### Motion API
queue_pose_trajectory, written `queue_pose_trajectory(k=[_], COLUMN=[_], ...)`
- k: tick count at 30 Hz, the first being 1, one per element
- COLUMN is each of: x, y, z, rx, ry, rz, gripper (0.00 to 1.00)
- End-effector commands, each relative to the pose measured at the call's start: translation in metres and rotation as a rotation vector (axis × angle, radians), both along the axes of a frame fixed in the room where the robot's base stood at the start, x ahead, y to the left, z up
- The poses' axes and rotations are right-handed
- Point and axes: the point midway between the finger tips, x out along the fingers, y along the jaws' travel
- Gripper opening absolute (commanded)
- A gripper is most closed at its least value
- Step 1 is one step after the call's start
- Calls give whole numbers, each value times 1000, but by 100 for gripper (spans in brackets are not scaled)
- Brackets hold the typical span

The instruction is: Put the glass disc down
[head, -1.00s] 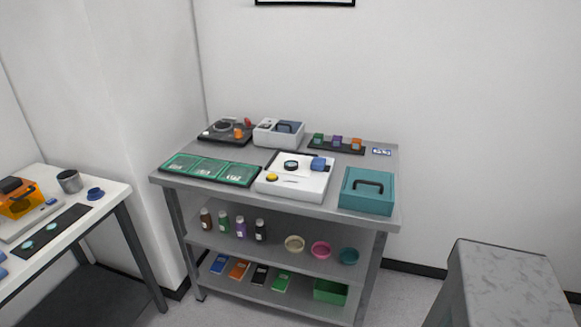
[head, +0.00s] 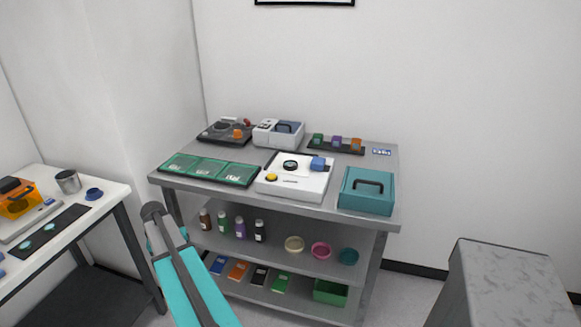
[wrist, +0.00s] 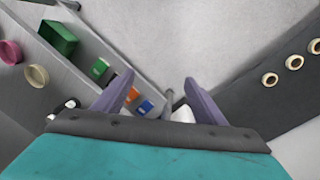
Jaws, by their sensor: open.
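Two small pale teal discs (head: 50,228), which look like glass, lie on a dark strip (head: 66,230) on the white table at the left in the head view. A white instrument (head: 293,185) with a dark-rimmed round part (head: 290,165) stands on the grey cart; I cannot tell whether a disc is in it. My gripper (wrist: 160,95) is open, with its two purple fingers apart. I see no disc between them in the wrist view. My arm shows low in the head view, but my gripper's fingers do not show there.
The grey cart (head: 330,212) bears a green tray (head: 210,170) and a teal box (head: 367,192). Bottles, bowls and small boxes stand on its lower shelves. An orange device (head: 18,200) and a metal cup (head: 68,181) stand on the left table. A grey block (head: 510,285) stands at the right.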

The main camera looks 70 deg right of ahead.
Motion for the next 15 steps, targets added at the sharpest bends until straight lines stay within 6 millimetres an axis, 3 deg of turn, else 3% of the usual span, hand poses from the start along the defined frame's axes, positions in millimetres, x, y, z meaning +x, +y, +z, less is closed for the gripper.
queue_pose_trajectory(k=[1,8,15], x=[1,-12,-46], y=[-21,-100,-178], z=[16,87,167], rx=[-15,-78,-148], ry=[-13,-62,-113], rz=[-35,-181,-336], gripper=[65,65,65])
